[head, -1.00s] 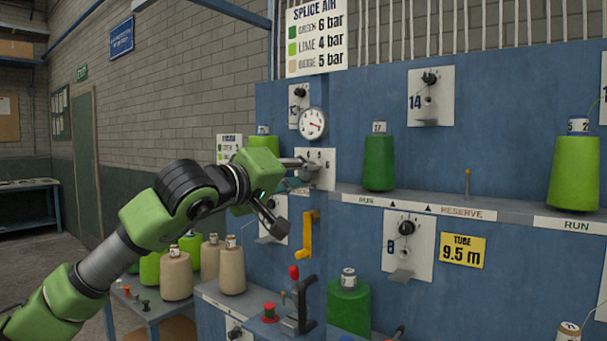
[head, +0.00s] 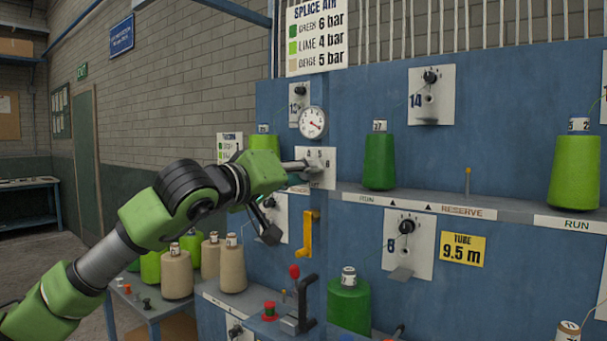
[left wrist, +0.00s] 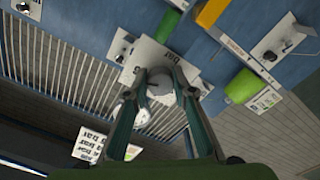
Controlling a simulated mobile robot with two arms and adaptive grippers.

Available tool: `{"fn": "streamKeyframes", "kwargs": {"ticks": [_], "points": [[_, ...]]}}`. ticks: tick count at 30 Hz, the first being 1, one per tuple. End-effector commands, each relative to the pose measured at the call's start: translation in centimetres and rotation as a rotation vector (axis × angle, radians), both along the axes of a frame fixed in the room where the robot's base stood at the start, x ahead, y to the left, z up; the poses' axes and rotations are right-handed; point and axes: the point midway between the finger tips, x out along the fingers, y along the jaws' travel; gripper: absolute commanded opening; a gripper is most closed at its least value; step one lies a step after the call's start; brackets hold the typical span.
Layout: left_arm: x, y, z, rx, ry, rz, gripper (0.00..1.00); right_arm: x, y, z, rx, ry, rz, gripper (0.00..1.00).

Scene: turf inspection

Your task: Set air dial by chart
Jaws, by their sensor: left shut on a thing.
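The air dial is a grey knob (left wrist: 160,82) on a white plate (head: 324,180) marked with 4, 5 and 6. My left gripper (left wrist: 160,76) is shut on the knob, one finger on each side. In the head view the gripper (head: 301,166) reaches the plate from the left and partly hides the knob, so I cannot read its setting. A round gauge (head: 313,122) with a red needle pointing to the lower right sits above. The chart (head: 317,38) reads green 6 bar, lime 4 bar, beige 5 bar. My right gripper is not in view.
A yellow crank handle (head: 309,234) hangs below the dial plate. A green cone (head: 379,161) stands on the shelf (head: 420,206) to the right. Lime and beige cones (head: 232,265) stand lower left, near a red-knobbed lever (head: 295,272).

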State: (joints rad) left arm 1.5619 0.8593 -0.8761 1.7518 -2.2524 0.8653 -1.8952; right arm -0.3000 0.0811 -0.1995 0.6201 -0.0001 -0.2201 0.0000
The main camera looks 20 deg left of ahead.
Motion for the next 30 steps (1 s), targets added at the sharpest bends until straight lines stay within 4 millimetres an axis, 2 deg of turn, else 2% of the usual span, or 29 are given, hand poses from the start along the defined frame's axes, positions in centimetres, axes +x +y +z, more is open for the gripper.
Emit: {"fn": "streamKeyframes", "kwargs": {"ticks": [1, 3, 12, 16, 20, 30], "points": [[0.1, -0.1, -0.3, 0.003, 0.006, 0.0, 0.29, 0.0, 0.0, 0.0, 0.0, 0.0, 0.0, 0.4], [0.0, -0.1, -0.3, 0.002, 0.005, -0.001, 0.41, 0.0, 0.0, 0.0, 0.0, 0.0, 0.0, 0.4], [0.0, 0.0, -0.1, 0.001, 0.002, 0.0, 0.41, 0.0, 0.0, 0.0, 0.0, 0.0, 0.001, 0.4], [-0.6, 0.3, -0.1, 0.0, 0.002, 0.0, 0.41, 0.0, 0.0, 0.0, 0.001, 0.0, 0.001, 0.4], [-2.5, 1.0, 0.0, 0.001, 0.0, 0.002, 0.41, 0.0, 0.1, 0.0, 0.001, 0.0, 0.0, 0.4], [-9.1, 3.4, -0.2, 0.003, 0.002, 0.002, 0.41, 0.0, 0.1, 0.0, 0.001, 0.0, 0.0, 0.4]]}}
